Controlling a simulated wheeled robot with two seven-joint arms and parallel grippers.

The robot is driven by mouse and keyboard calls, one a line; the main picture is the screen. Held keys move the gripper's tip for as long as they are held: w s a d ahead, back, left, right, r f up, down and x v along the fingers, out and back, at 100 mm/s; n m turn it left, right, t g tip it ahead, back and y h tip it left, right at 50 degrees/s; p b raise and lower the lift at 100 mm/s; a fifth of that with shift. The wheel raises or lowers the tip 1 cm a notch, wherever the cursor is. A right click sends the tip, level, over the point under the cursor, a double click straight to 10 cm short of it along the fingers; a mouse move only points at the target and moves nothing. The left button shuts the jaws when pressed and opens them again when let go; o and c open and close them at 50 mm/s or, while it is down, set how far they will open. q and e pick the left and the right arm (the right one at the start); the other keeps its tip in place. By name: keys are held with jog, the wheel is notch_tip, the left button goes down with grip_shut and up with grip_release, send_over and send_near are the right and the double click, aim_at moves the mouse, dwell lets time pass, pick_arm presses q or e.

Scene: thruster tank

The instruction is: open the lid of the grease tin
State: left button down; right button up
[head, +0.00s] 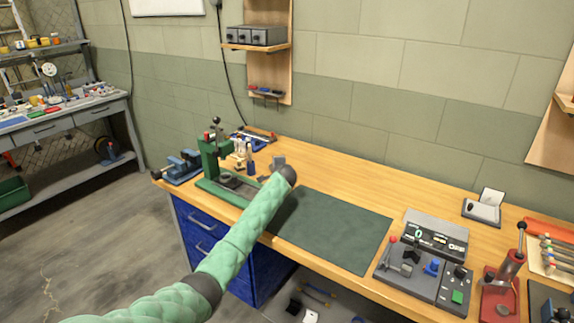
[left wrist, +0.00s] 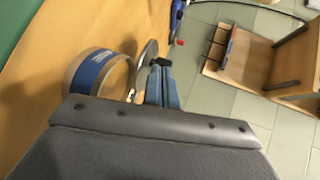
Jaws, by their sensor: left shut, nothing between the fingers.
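The grease tin (left wrist: 92,72), a round tin with a blue band, stands on the wooden bench in the left wrist view, which is turned sideways. Its open mouth shows a tan inside. Its lid (left wrist: 151,50), a thin grey disc seen nearly edge-on, stands apart from the mouth, tilted up. My left gripper (left wrist: 166,82) is shut and empty, its blue-grey fingers together close beside the lid; I cannot tell if they touch it. In the head view my green left arm hides the tin and most of this gripper. My right gripper is in no view.
A green press (head: 210,160) and a blue vise (head: 180,166) stand left of my arm. A dark mat (head: 335,230) lies clear to its right. A control box (head: 425,272) and a red lever press (head: 503,285) stand further right. A wall shelf (head: 256,46) hangs behind.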

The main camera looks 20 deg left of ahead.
pick_arm(q)
jog(key=shift+w+a+t, duration=0.1)
jog(key=shift+a+t, duration=0.1)
jog(key=shift+t, duration=0.1)
jog(key=shift+w, duration=0.15)
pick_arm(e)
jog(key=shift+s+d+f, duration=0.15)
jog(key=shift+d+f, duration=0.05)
pick_arm(q)
jog(key=shift+d, duration=0.1)
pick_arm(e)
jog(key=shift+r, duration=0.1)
